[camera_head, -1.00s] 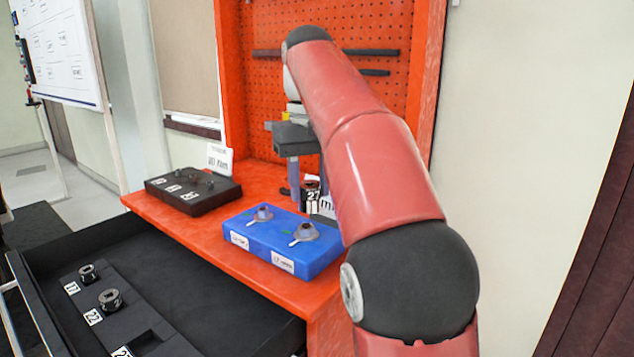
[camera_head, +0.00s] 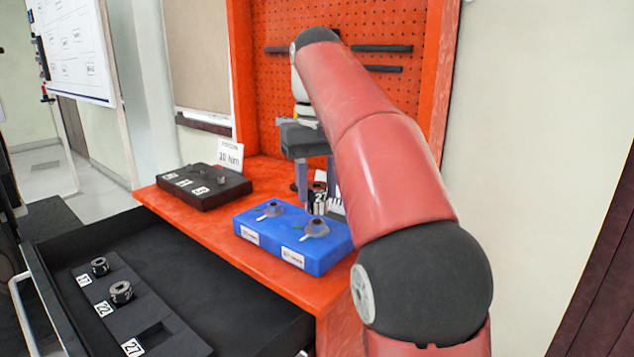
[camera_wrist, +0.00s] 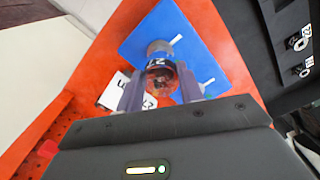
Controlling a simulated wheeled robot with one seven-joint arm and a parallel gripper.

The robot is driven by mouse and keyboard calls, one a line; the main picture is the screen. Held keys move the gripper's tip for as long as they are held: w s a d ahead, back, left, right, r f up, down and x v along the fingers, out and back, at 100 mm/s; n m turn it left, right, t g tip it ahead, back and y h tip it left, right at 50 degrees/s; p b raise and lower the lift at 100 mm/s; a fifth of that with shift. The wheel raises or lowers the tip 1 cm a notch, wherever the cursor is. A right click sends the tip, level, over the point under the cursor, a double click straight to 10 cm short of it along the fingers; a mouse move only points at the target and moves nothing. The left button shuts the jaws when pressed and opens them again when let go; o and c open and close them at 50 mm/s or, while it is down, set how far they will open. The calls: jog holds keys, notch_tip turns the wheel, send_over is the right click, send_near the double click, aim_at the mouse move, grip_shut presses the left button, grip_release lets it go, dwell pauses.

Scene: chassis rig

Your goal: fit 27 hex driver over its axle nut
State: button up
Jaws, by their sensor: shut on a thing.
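My gripper (camera_head: 317,188) is shut on the dark 27 hex driver (camera_head: 317,202), a short cylinder with a white 27 label. It also shows between the fingers in the wrist view (camera_wrist: 160,70). The blue block (camera_head: 250,222) on the orange bench bears two grey axle nuts with white pointers, the left nut (camera_head: 270,210) and the right nut (camera_head: 315,227). The driver appears just behind and above the right nut, apart from it in the head view. In the wrist view a grey nut (camera_wrist: 158,46) shows just past the driver. The block's label text is too small to read.
A black socket tray (camera_head: 205,190) and a white 20 Nm card (camera_head: 230,156) stand on the bench at left. The open drawer (camera_head: 225,300) holds two more sockets and an empty slot marked 27 (camera_head: 155,338). A pegboard (camera_head: 275,85) rises behind.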

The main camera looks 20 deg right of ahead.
aim_at(317, 204)
jog(key=shift+f+b, duration=1.15)
jog(key=shift+f, duration=0.65)
jog(key=shift+f, duration=0.1)
jog(key=o, duration=1.1)
